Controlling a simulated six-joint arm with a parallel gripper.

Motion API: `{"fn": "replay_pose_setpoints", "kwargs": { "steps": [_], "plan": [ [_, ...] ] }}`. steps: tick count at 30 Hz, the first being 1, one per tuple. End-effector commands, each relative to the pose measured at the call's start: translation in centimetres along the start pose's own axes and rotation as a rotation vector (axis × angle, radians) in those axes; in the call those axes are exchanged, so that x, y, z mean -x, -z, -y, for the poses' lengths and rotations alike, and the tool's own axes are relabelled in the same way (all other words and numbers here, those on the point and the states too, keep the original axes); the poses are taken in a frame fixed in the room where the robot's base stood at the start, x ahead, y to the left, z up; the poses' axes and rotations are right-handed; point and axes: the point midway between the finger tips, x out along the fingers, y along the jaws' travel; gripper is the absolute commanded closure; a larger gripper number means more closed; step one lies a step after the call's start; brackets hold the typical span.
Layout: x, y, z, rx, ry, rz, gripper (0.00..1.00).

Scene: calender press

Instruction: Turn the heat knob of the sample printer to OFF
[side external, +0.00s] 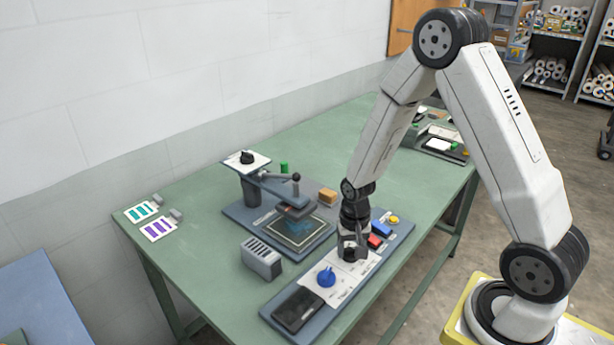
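A blue knob (327,277) stands on a white marked plate on the long control panel (268,313) at the front of the table. A black knob (247,157) sits on a white plate on top of the post of the printing press (265,183). I cannot tell from the labels which is the heat knob. My gripper (352,254) points down at the panel, to the right of and behind the blue knob, over another white marked plate. Its fingers are dark and small, and whatever is between or under them is hidden.
Red (375,242) and blue blocks (381,229) and a yellow button (394,219) are close to the right of my gripper. A grey slotted box (262,258) and a dark slab (298,309) lie to the left. The green table (205,270) is clear at its left front.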

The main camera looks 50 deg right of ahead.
Motion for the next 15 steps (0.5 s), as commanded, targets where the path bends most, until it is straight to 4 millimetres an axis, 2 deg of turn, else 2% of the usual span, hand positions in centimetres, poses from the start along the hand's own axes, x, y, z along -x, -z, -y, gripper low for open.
{"fn": "replay_pose_setpoints", "kwargs": {
  "steps": [1,3,4,15],
  "plan": [
    [0.01,0.00,-0.01,0.000,0.000,0.000,0.72],
    [0.02,0.00,-0.01,0.000,0.000,0.000,0.94],
    [0.02,0.00,-0.01,0.000,0.000,0.000,1.00],
    [0.03,-0.01,-0.02,0.046,0.000,0.001,1.00]
  ]
}}
